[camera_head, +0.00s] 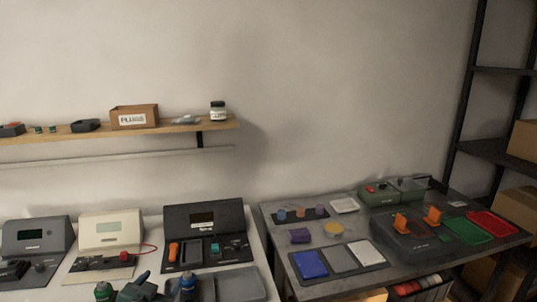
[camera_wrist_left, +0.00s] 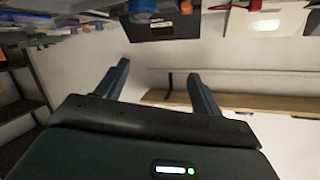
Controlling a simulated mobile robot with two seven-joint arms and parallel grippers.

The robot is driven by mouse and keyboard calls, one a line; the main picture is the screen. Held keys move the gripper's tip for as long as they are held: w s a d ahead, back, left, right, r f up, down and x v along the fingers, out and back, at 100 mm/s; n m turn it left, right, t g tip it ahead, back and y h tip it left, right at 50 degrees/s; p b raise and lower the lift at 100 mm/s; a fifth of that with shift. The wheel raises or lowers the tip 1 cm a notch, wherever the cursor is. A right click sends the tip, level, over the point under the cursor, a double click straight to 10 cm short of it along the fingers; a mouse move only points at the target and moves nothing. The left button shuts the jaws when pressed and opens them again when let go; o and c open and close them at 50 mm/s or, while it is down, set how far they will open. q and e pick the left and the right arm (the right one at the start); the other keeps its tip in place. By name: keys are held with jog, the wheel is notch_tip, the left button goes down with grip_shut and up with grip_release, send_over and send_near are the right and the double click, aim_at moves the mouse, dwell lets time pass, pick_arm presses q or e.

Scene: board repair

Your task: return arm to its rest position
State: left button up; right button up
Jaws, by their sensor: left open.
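That view is upside down, with the wall and wooden shelf (camera_wrist_left: 225,101) beyond the fingers and the table's devices at the top. My right gripper is in neither view.
Three devices line the left table, including a black one (camera_head: 228,220). The right grey table (camera_head: 285,232) holds trays and a dark machine (camera_head: 400,243). A black rack (camera_head: 465,95) stands right.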

pick_arm(q)
jog(key=s+d+f+g+h, duration=0.1)
jog(key=s+d+f, duration=0.2)
jog(key=s, duration=0.6)
jog(key=s+d+f+g+h, duration=0.1)
jog(key=s+d+f, duration=0.3)
jog(key=s, duration=0.6)
jog(key=s+d+f+g, duration=0.2)
jog(key=s+d+f, duration=0.2)
jog(key=s, duration=0.5)
jog(key=shift+s+d+n+h, duration=0.4)
jog(key=shift+d, duration=0.45)
